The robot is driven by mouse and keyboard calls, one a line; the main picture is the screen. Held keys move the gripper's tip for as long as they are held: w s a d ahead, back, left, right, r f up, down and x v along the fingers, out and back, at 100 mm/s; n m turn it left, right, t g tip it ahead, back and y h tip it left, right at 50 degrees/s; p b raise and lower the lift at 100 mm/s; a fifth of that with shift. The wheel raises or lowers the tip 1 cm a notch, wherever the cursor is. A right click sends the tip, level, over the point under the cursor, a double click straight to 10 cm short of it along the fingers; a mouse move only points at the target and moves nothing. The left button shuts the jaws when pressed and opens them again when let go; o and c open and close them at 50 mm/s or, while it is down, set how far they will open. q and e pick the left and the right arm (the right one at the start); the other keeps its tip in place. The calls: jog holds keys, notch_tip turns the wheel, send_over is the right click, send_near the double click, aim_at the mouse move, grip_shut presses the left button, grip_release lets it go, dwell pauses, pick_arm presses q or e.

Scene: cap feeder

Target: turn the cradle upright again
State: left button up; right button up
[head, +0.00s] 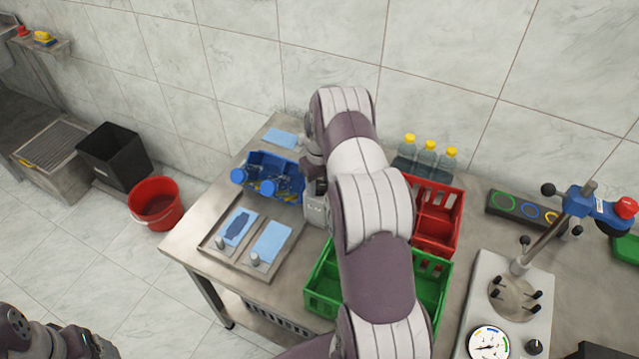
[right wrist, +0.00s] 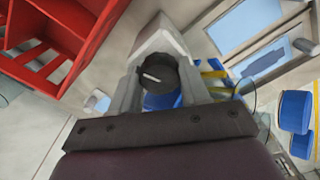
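A blue bin-like holder (head: 287,168) with blue round caps and yellow parts sits at the table's left; I cannot tell surely whether it is the cradle or how it lies. Its blue caps (right wrist: 296,108) show at the right of the right wrist view. My right gripper (head: 316,190) is low over the table beside its right side. In the right wrist view its fingers (right wrist: 160,85) lie on either side of a pale block with a dark round knob (right wrist: 160,75); grip or gap is unclear. My left gripper (head: 88,345) is at the lower left, off the table, its fingertips unclear.
A steel tray with blue pads (head: 211,242) lies in front of the blue holder. A green crate (head: 322,292) and red crate (head: 455,212) stand to the right, partly behind my arm. Yellow-capped bottles (head: 428,157) stand at the back. A gauge press (head: 490,340) is at right.

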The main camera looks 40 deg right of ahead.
jog(key=c, duration=0.3)
jog(key=n, duration=0.4)
jog(key=shift+f+b, duration=0.1)
jog(key=shift+b, duration=0.2)
jog(key=n, duration=0.6)
jog(key=o, duration=1)
jog(key=m, duration=0.2)
jog(key=shift+m, duration=0.4)
jog(key=m, duration=0.4)
jog(key=shift+m+b, duration=0.35)
jog(key=shift+m, duration=0.05)
jog(key=c, duration=1)
jog(key=n, duration=0.3)
jog(key=o, duration=0.7)
jog(key=shift+n, duration=0.6)
jog(key=o, duration=0.5)
